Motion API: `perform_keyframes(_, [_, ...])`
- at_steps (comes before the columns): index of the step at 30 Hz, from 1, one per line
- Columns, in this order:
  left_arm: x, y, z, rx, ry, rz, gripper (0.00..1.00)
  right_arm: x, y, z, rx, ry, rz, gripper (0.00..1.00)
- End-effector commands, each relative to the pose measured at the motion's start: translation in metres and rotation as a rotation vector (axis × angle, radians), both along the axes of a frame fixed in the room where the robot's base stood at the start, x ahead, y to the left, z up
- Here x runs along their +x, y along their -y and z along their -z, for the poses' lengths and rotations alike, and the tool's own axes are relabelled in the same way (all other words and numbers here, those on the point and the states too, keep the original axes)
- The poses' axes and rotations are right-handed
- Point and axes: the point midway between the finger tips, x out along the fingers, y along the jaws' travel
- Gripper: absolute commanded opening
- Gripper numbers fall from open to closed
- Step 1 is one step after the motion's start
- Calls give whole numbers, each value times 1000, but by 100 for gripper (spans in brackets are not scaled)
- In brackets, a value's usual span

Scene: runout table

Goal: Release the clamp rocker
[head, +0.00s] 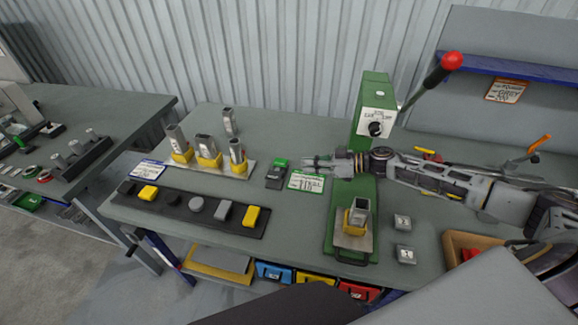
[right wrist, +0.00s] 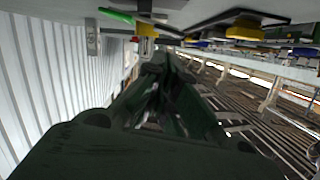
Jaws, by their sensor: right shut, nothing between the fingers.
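A small black rocker switch with a raised green end (head: 280,164) sits on the table left of the green press; I take it to be the clamp rocker. Its black end (head: 274,181) faces the front edge. My right gripper (head: 309,162) reaches in from the right, shut and empty, with its tips just right of the rocker. I cannot tell whether they touch it. In the right wrist view the shut fingers (right wrist: 160,65) point toward the tabletop items, and the rocker is not clearly made out. My left gripper is not in view.
The green press (head: 372,100) with a red-knobbed lever (head: 452,61) stands behind my right arm. A green-edged card (head: 307,181) lies by the rocker. Yellow-based metal tubes (head: 203,146) and a black strip of blocks (head: 180,212) are to the left. The table (head: 285,240) is clear in front.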

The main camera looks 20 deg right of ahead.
Motion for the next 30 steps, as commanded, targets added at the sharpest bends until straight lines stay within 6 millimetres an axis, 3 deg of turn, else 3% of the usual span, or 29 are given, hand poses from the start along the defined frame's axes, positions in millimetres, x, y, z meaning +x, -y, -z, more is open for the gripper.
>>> perform_keyframes(8, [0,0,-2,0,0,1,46,6,-9,2,2,1,0,0])
perform_keyframes(30, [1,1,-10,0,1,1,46,37,-60,16,2,1,0,0])
